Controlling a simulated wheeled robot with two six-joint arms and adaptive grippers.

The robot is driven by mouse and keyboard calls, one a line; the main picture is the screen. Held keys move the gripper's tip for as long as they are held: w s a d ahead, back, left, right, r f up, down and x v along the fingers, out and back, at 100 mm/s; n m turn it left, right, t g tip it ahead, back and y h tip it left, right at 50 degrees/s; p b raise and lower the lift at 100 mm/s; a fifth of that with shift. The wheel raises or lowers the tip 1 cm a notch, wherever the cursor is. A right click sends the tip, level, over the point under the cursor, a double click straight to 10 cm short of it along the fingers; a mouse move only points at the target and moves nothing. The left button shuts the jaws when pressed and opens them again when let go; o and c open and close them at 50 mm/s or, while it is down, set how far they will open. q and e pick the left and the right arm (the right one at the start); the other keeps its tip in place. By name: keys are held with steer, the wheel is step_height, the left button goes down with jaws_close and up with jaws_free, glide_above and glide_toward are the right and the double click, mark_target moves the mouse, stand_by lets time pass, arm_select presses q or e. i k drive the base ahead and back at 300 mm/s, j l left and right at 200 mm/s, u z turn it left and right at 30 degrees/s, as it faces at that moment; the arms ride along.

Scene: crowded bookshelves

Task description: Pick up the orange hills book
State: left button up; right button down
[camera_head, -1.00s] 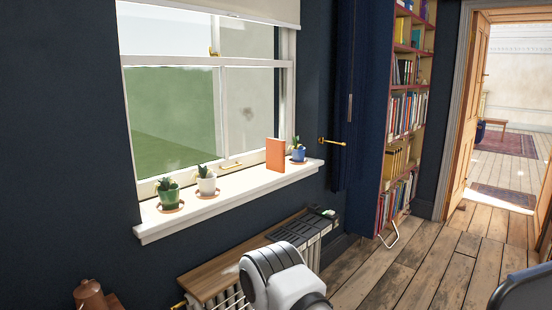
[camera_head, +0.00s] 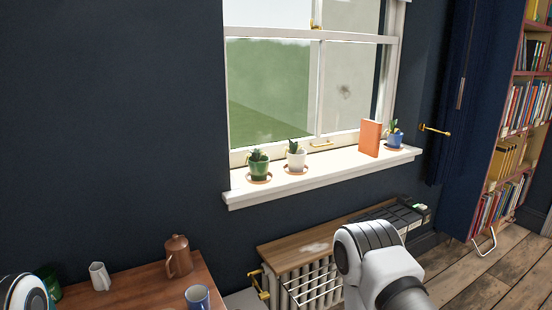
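An orange book (camera_head: 370,138) stands upright on the white windowsill (camera_head: 310,180), toward its right end. It is between a white potted plant (camera_head: 296,158) on its left and a blue potted plant (camera_head: 395,137) on its right. Any title on its cover is too small to read. A white and black part of my arm shows at the bottom, below the sill and apart from the book. Another rounded white part of mine shows at the lower left edge. Neither gripper's fingers are in view.
A green potted plant (camera_head: 259,166) stands at the sill's left part. Below the sill is a radiator with a wooden top (camera_head: 300,250). A wooden table (camera_head: 150,285) at lower left holds a brown pot (camera_head: 178,257), a blue mug (camera_head: 197,297) and a white cup (camera_head: 100,276). A bookshelf (camera_head: 510,140) stands right.

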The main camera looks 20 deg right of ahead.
mark_target(370, 132)
steer(key=i+l, duration=0.2)
steer(key=l, duration=0.3)
steer(key=i+l, duration=0.25)
steer(key=l, duration=0.2)
steer(key=i+l, duration=0.2)
steer(key=l, duration=0.3)
steer(key=i+l, duration=0.25)
steer(key=l, duration=0.25)
steer(key=i+l, duration=0.2)
steer(key=l, duration=0.3)
steer(key=i+l, duration=0.25)
steer(key=l, duration=0.2)
steer(key=i+l, duration=0.2)
steer(key=l, duration=0.3)
steer(key=i+l, duration=0.2)
steer(key=l, duration=0.3)
